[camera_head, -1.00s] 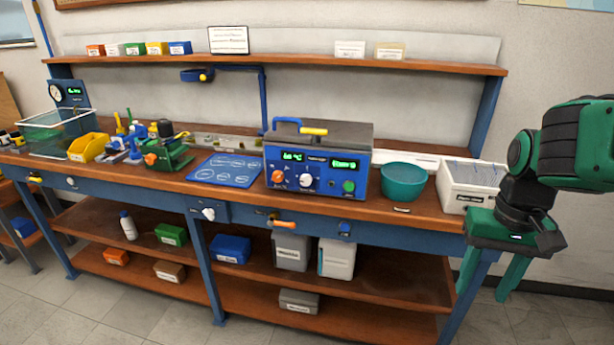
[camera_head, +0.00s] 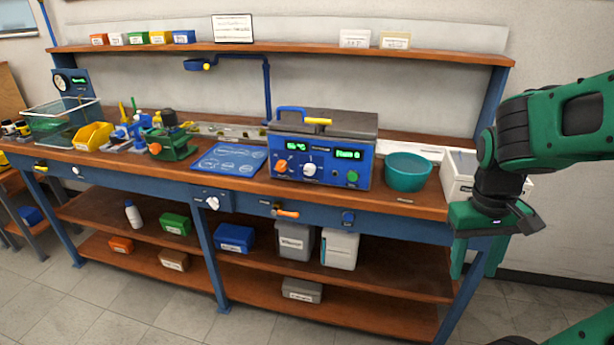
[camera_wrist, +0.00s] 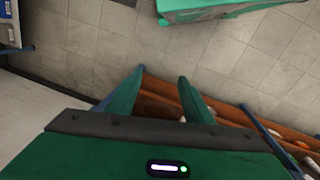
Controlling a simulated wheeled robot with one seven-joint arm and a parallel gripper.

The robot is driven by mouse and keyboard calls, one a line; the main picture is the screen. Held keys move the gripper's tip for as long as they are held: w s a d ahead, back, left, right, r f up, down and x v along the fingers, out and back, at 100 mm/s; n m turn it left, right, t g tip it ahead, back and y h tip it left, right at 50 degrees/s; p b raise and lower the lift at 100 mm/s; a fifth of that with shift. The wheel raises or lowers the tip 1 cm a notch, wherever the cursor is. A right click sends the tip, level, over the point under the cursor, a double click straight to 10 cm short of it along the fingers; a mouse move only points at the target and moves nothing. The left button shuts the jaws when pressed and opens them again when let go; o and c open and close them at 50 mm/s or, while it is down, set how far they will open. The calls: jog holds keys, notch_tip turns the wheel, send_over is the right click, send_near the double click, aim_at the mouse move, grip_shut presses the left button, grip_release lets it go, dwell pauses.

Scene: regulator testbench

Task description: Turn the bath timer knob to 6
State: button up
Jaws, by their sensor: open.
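The blue bath unit (camera_head: 320,168) stands on the bench, with a grey lid, a yellow-gripped handle and two green displays. Its front carries an orange knob (camera_head: 281,167), a white knob (camera_head: 310,170) and a green knob (camera_head: 352,176). The labels are too small to read, so I cannot tell which knob is the timer or its setting. My gripper (camera_head: 476,262) is open and empty, pointing down by the bench's right end, well right of the unit. In the wrist view its two green fingers (camera_wrist: 160,78) are apart, with shelf edge and floor below; no knob shows there.
A teal bowl (camera_head: 407,172) and a white bin (camera_head: 457,178) stand between the unit and my gripper. A blue mat (camera_head: 228,158) lies left of the unit. An orange-handled fitting (camera_head: 286,213) sticks out from the bench front. The floor before the bench is clear.

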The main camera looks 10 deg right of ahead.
jog(key=w+f+n+h, duration=0.55)
jog(key=w+n, duration=0.35)
jog(key=w, duration=0.3)
jog(key=n+t+h, duration=0.2)
jog(key=n+t, duration=1.5)
jog(key=n, duration=0.6)
send_near(308, 172)
jog(key=shift+y, duration=0.25)
jog(key=x, duration=0.8)
jog(key=shift+w+d+r, duration=0.15)
jog(key=shift+d, duration=0.1)
jog(key=c, duration=1.1)
